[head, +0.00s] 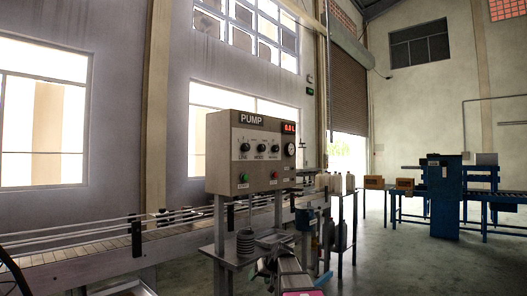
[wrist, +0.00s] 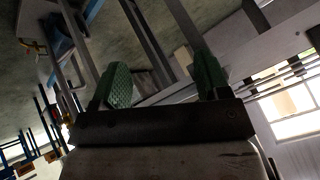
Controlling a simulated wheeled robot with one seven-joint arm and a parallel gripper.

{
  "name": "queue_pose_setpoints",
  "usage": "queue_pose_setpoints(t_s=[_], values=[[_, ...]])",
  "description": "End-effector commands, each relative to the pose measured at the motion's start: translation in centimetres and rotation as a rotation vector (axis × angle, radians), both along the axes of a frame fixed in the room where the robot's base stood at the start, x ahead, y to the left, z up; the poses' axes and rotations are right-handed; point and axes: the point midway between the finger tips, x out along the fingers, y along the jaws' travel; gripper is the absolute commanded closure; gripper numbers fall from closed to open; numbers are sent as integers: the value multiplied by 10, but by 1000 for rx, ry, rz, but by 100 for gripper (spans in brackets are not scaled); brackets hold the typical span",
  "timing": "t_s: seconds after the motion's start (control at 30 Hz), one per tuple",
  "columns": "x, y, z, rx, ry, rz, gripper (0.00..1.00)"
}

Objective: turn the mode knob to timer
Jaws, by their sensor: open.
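The grey pump panel (head: 222,150) stands in the middle of the head view, upright on a metal stand. Its mode knob (head: 261,148) is the middle one of a row, between the line knob (head: 245,147) and a right-hand knob (head: 276,149). The knob's pointer setting is too small to read. My gripper shows in the wrist view (wrist: 162,78), with two green-padded fingers spread apart and nothing between them. The wrist view is tilted and does not show the knobs. In the head view my arm is low in front of the stand, below the panel and apart from the knobs.
The panel has a red display (head: 289,127), a gauge (head: 291,149), a green button (head: 243,178) and a red button (head: 275,174). Bottles (head: 336,183) stand on a shelf at right. Further right are boxes (head: 404,184) and a blue machine (head: 443,195).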

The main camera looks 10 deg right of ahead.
Motion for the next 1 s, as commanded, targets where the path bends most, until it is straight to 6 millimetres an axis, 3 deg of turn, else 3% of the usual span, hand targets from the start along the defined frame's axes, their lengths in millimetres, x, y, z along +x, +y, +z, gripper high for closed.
queue_pose_setpoints(t_s=[0.03,0.2,0.5,0.8,0.9,1.0], values=[[19,-7,26,19,-45,3,31],[57,-26,111,80,-195,23,31],[99,-64,278,164,-470,59,31],[107,-102,453,220,-746,95,31],[102,-110,497,230,-815,105,31],[98,-116,527,238,-862,111,31]])
